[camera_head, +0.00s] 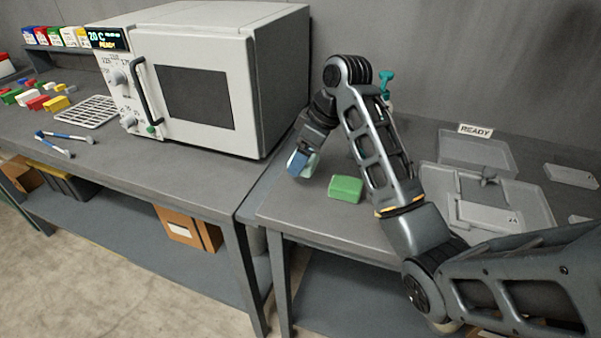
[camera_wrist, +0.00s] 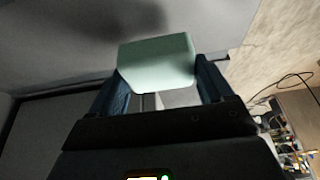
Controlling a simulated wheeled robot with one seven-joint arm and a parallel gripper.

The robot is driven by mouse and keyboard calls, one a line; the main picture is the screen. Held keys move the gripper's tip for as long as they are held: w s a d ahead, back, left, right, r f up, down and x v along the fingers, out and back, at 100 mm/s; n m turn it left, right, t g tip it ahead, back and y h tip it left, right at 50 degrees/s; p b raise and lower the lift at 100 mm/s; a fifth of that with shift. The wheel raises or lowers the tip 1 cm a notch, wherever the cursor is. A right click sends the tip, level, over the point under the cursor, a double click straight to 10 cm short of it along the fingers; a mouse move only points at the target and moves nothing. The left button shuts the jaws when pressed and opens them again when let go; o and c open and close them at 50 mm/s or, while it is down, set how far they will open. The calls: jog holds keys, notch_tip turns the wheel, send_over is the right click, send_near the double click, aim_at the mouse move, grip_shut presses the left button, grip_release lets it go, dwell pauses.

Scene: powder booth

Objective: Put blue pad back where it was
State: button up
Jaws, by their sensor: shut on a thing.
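My gripper (camera_head: 303,167) is low over the left end of the right-hand table, pointing down. It is shut on a pale mint-green pad (camera_wrist: 157,64), which sits between its two dark blue fingers in the wrist view. In the head view only a pale sliver of this pad (camera_head: 312,166) shows beside a blue finger. No plainly blue pad shows; the held one looks pale green here. I cannot tell whether it touches the table. A green block (camera_head: 345,188) lies on the table just right of my gripper, apart from it.
A white oven (camera_head: 200,80) stands on the left bench, close to my gripper's left. Clear trays (camera_head: 478,152) with a READY sign are on the right. A teal object (camera_head: 386,80) stands behind my arm. Coloured blocks, a white rack (camera_head: 86,111) and blue-handled tools (camera_head: 66,137) lie far left.

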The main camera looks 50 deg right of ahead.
jog(key=shift+w+a+f, duration=0.25)
jog(key=shift+a+f, duration=0.05)
jog(key=shift+f, duration=0.15)
jog(key=shift+f+p, duration=0.3)
jog(key=shift+f, duration=1.5)
jog(key=shift+f, duration=0.1)
jog(key=o, duration=0.9)
jog(key=p+v, duration=0.2)
jog(key=v, duration=1)
jog(key=shift+p, duration=0.35)
jog(key=shift+w, duration=0.1)
